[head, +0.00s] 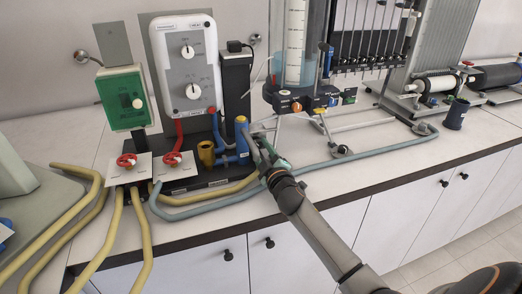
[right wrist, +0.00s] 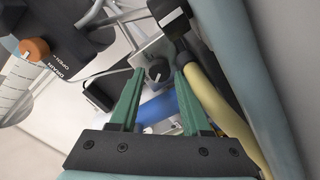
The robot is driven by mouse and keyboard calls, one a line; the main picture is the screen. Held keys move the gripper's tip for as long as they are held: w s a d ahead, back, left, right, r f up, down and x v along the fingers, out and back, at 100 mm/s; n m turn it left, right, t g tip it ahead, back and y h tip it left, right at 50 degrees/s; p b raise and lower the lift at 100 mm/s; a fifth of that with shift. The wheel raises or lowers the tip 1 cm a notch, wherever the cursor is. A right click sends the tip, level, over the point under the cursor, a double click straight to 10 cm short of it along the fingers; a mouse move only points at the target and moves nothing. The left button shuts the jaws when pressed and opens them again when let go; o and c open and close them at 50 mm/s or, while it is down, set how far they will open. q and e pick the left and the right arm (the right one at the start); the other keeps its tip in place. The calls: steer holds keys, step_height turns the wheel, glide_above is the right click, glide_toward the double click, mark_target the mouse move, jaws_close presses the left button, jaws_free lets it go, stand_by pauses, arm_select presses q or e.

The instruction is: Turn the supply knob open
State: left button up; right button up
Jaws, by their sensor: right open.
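In the right wrist view, a small dark knob (right wrist: 158,72) with a pale mark sits on a grey plate (right wrist: 150,52); I take it for the supply knob, though no label on it is readable. My right gripper (right wrist: 158,88) is open, with its green fingers on either side of the knob; I cannot tell whether they touch it. In the head view, my right gripper (head: 266,151) is beside the blue cylinder (head: 242,135), and the knob cannot be made out there. My left gripper is not in view.
An orange knob (right wrist: 34,48) marked DRAIN and OPEN is left of the fingers, under the clear column (head: 296,45). Red handwheels (head: 126,160) (head: 172,158) stand at the left. A grey hose (head: 370,153) crosses the bench near my forearm.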

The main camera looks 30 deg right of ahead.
steer(key=shift+w, duration=0.2)
jaws_close()
stand_by(0.3)
